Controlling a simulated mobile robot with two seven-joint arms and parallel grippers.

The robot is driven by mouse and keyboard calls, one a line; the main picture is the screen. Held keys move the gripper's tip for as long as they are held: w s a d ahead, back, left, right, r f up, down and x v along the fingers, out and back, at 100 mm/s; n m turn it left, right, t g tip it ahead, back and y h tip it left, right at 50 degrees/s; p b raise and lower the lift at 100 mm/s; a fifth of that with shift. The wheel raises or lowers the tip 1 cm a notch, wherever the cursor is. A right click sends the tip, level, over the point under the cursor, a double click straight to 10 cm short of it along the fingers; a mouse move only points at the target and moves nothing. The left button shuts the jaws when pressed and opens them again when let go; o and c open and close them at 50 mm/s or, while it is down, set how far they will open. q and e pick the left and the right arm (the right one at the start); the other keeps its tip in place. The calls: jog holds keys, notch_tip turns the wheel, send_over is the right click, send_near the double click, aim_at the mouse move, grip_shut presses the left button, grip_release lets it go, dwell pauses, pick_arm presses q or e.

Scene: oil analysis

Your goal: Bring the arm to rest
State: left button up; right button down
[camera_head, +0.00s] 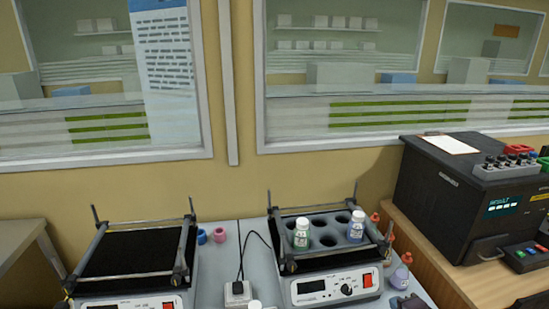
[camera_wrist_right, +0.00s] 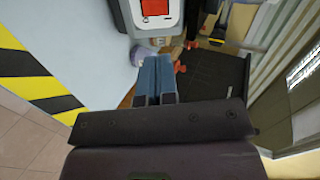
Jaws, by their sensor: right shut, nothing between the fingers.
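My right gripper (camera_wrist_right: 154,62) shows in the right wrist view with its two blue-grey fingers together, shut and empty. Its fingertips point toward the corner of a white device (camera_wrist_right: 152,24) with a red switch. A small part of what looks like this gripper (camera_head: 410,301) shows at the bottom edge of the head view, in front of the right-hand shaker. Most of the right arm is out of the head view. My left gripper is in neither view.
The right shaker (camera_head: 335,290) carries a rack with two bottles (camera_head: 301,234) (camera_head: 356,227). An empty-topped shaker (camera_head: 130,252) stands left. Pink and blue rings (camera_head: 211,236) lie between them. A purple flask (camera_head: 400,277) stands right of the shaker, near a black analyser (camera_head: 440,190).

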jog(key=s+a+r+n+t+b, duration=0.15)
jog(key=s+a+n, duration=0.45)
jog(key=n, duration=0.8)
jog(key=s+a+f+n+g, duration=0.1)
jog(key=s+f, duration=0.2)
jog(key=s, duration=0.5)
jog(key=s+a+f+n+g+h+b, duration=0.1)
jog(key=s+f, duration=0.3)
jog(key=s, duration=0.4)
jog(key=shift+s+a+n+g, duration=0.3)
jog(key=shift+a+g, duration=0.05)
jog(key=shift+a, duration=0.4)
